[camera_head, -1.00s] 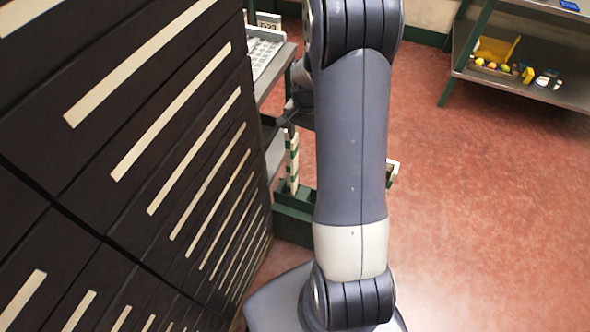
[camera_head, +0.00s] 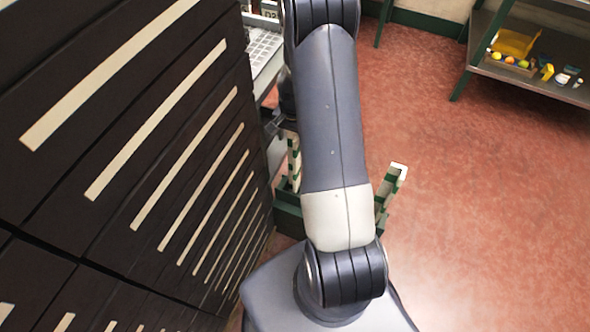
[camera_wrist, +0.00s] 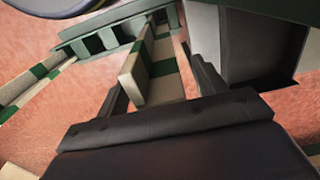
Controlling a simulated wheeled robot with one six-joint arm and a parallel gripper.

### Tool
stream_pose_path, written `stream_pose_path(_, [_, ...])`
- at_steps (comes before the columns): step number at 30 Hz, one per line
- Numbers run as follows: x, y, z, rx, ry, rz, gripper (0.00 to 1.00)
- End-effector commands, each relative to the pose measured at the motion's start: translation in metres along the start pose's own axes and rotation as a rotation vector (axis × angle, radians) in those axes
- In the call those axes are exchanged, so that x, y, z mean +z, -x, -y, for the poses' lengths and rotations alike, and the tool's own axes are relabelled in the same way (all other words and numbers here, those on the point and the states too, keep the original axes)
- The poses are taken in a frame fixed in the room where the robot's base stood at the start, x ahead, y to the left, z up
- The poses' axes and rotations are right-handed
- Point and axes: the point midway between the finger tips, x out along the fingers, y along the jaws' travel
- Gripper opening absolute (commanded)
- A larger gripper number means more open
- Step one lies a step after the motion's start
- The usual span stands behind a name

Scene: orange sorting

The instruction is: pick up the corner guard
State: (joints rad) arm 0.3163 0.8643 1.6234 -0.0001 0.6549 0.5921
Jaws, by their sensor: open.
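A corner guard (camera_wrist: 151,81), a long bar banded in cream and green, stands in a dark green slotted rack in the wrist view. My gripper (camera_wrist: 158,66) is open, with one dark finger on each side of this guard. I cannot tell whether either finger touches it. In the head view a banded guard (camera_head: 294,160) stands left of my arm, and the rack (camera_head: 288,214) is partly hidden by the arm. A second banded guard (camera_head: 391,190) leans outward to the right of my arm. It also appears at the left of the wrist view (camera_wrist: 38,86).
A tall dark cabinet (camera_head: 110,170) with pale strips fills the left, close to my arm. A grey table with a white gridded tray (camera_head: 263,48) is behind it. A metal shelf (camera_head: 530,85) with a box of fruit stands at the far right. Red floor between is clear.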

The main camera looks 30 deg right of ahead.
Motion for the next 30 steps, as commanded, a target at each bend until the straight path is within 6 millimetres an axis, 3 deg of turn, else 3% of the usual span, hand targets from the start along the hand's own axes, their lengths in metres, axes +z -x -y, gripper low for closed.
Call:
stream_pose_path(4, [-0.0001,-0.0132,0.0001,0.000,0.000,0.000,0.66])
stream_pose_path(12, [-0.0003,-0.0142,0.0002,-0.001,0.000,-0.001,0.65])
stream_pose_path(30, [-0.0002,-0.0140,0.0002,-0.001,0.000,-0.001,0.16])
